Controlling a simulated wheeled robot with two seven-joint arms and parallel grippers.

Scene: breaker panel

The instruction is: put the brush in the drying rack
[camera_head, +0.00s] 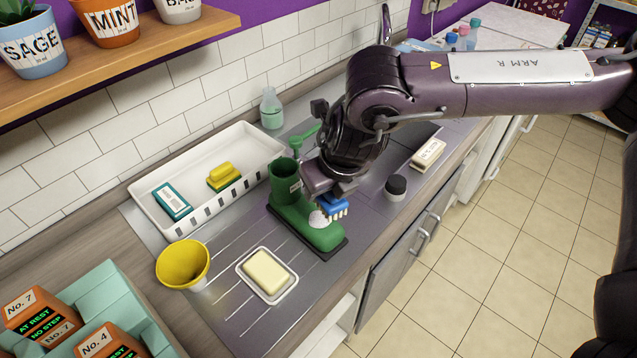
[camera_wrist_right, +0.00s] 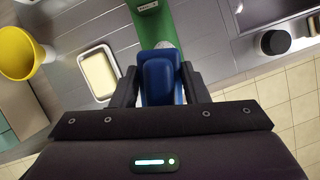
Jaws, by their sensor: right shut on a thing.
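My right gripper (camera_head: 324,190) is shut on a blue brush (camera_head: 335,206). In the right wrist view the blue brush (camera_wrist_right: 160,78) sits between the two dark fingers of the gripper (camera_wrist_right: 161,88). In the head view its bristles point down, just over or beside the toe of a green boot; I cannot tell whether they touch it. The drying rack (camera_head: 202,217), a white slotted tray, stands left of the gripper against the tiled wall. It holds a teal-and-white box (camera_head: 172,201) and a yellow-green sponge (camera_head: 223,176). My left gripper is out of view.
The green boot (camera_head: 290,205) has a white patch on its toe. A soap dish (camera_head: 267,274), a yellow cup (camera_head: 183,263), a dark-topped round jar (camera_head: 396,187), a pale block (camera_head: 428,153) and a bottle (camera_head: 271,108) stand around it. A wooden shelf (camera_head: 130,60) overhangs the upper left.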

